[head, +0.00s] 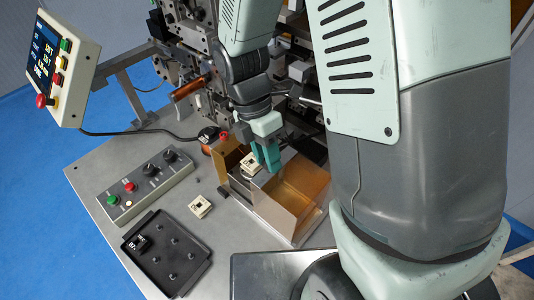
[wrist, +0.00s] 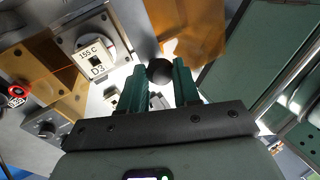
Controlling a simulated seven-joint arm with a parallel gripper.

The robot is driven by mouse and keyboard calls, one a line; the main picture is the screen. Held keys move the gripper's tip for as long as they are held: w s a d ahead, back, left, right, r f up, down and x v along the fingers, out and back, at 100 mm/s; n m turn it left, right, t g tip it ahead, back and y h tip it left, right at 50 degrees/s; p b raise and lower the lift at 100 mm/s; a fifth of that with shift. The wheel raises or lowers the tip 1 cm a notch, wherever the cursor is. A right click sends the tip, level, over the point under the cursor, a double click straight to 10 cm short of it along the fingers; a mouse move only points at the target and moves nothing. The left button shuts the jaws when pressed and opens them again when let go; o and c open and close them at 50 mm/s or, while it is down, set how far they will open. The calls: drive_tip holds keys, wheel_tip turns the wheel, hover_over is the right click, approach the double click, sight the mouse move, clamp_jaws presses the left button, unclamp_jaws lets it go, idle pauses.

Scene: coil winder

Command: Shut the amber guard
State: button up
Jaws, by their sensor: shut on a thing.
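The amber guard (head: 300,183) is a see-through amber panel by the metal housing, right of my gripper (head: 268,163) in the head view. In the wrist view an amber sheet (wrist: 196,34) shows just beyond the fingertips. My gripper (wrist: 162,75) is shut on a dark round knob (wrist: 160,71), which lies at the sheet's near edge. The fingers hide the knob in the head view. A second amber panel (wrist: 42,68) stands at the left in the wrist view. I cannot tell how far open the guard is.
A cream block marked "155 C D3" (wrist: 94,60) sits close left of the fingers. Another cream block (head: 200,206) lies on the table near a black tray (head: 166,252) and a button box (head: 147,185). The winder (head: 195,60) stands behind. A control panel (head: 62,65) is at far left.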

clamp_jaws()
drive_tip(key=w+a, duration=0.9)
drive_tip(key=shift+w+a, duration=0.1)
drive_tip(key=shift+w, duration=0.05)
drive_tip(key=o, duration=0.8)
unclamp_jaws()
drive_tip(key=shift+c, duration=0.2)
drive_tip(key=shift+o, duration=1.2)
drive_tip(key=v, duration=1)
drive_tip(key=shift+r, duration=0.4)
